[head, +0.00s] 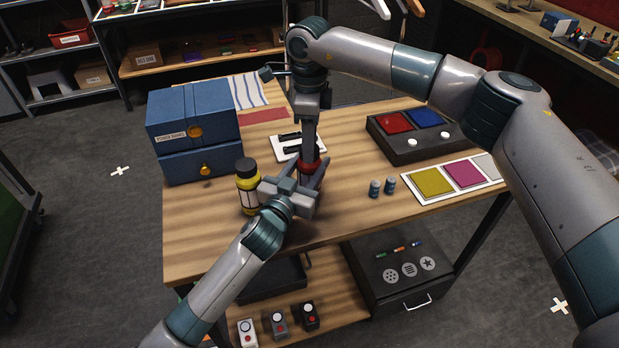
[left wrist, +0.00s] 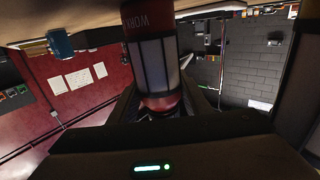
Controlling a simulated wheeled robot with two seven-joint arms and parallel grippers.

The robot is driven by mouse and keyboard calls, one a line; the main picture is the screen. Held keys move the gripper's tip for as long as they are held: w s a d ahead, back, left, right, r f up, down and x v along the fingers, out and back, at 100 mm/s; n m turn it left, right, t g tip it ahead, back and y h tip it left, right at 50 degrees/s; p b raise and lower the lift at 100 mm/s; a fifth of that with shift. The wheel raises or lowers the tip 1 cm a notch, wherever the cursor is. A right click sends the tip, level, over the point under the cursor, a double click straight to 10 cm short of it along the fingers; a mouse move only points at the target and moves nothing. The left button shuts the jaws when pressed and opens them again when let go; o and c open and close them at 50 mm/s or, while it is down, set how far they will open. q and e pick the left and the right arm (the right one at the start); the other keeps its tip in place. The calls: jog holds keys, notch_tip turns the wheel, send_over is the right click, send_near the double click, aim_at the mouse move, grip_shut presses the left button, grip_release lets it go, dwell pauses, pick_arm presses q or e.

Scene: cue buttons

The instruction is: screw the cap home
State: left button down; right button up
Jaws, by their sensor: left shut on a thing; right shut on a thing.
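A red cylindrical piece (head: 308,168), perhaps the cap, shows at the tip of my right gripper (head: 309,158), which points down over the table and is shut on it. My left gripper (head: 313,184) comes in from the front left, just below, and is shut on the body of the same upright object. In the left wrist view the object is a cylinder (left wrist: 157,60) with a pale middle, red ends and the letters "WORK". Its body is mostly hidden in the head view. I cannot tell how far the cap is seated.
A yellow bottle with a black top (head: 248,190) stands close left of my left gripper. Blue drawer boxes (head: 193,130) are behind it. Two small cylinders (head: 382,187), a dark button box (head: 410,140) and a colour card (head: 455,181) lie to the right. A white tray (head: 285,156) lies behind.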

jog(key=m, duration=2.2)
jog(key=o, duration=1.2)
jog(key=shift+c, duration=0.2)
jog(key=shift+r, duration=2.25)
jog(key=shift+c, duration=0.5)
